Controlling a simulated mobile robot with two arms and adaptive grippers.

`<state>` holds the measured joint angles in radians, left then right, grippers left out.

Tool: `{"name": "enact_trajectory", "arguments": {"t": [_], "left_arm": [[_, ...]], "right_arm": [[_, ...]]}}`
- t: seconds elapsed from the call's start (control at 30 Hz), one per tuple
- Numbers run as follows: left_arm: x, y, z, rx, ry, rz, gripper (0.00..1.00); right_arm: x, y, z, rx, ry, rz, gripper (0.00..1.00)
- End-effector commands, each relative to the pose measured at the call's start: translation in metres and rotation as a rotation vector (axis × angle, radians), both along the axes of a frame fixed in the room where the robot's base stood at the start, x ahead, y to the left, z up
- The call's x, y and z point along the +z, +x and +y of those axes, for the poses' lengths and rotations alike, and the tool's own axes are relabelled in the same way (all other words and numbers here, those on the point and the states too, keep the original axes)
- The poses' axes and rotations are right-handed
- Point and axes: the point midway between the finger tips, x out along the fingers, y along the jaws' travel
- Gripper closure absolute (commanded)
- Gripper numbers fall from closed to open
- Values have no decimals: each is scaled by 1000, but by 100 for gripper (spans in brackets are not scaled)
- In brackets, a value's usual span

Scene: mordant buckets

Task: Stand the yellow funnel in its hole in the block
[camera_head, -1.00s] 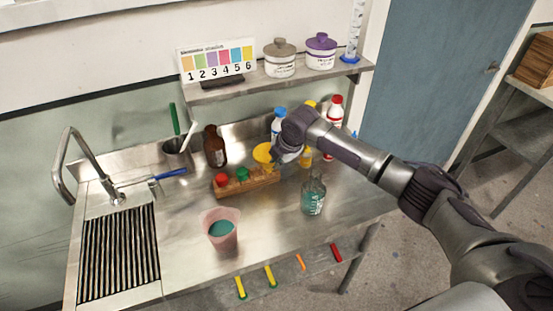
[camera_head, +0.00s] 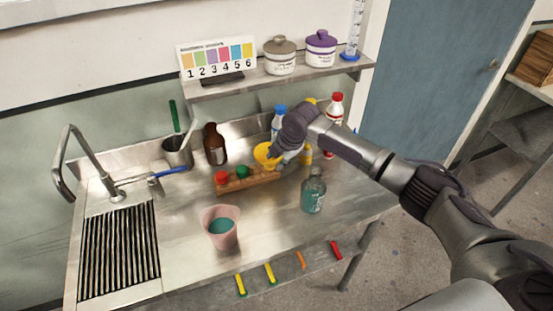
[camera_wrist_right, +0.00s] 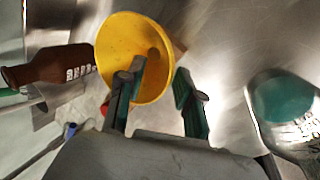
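The yellow funnel (camera_head: 264,153) is at the right part of the wooden block (camera_head: 232,187), wide mouth up and somewhat tilted. Its spout is hidden, so I cannot tell how it sits in the hole. In the wrist view the funnel (camera_wrist_right: 118,48) shows its inside and a dark opening. My right gripper (camera_head: 280,158) is beside the funnel. In the wrist view its fingers (camera_wrist_right: 160,82) are apart, one overlapping the funnel's mouth and the other to the right of its rim. My left gripper is not in view.
Red (camera_head: 222,177) and green (camera_head: 242,171) pieces sit in the block. A brown bottle (camera_head: 215,145), a blue-capped bottle (camera_head: 279,118) and a red-capped bottle (camera_head: 334,122) stand behind.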

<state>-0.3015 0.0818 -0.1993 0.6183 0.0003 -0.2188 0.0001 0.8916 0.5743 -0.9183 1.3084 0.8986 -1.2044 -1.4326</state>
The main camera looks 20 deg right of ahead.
Motion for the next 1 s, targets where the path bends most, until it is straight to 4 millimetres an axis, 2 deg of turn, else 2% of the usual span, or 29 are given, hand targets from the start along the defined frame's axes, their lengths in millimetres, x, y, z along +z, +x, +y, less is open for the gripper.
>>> {"name": "enact_trajectory", "arguments": {"t": [0.5, 0.7, 1.0], "left_arm": [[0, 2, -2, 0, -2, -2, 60], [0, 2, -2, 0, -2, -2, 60], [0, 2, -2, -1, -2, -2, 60]], "right_arm": [[89, -37, -15, 0, -1, -5, 65], [103, -44, -17, 0, 0, -2, 65], [105, -45, -17, -1, 0, -1, 65]]}}
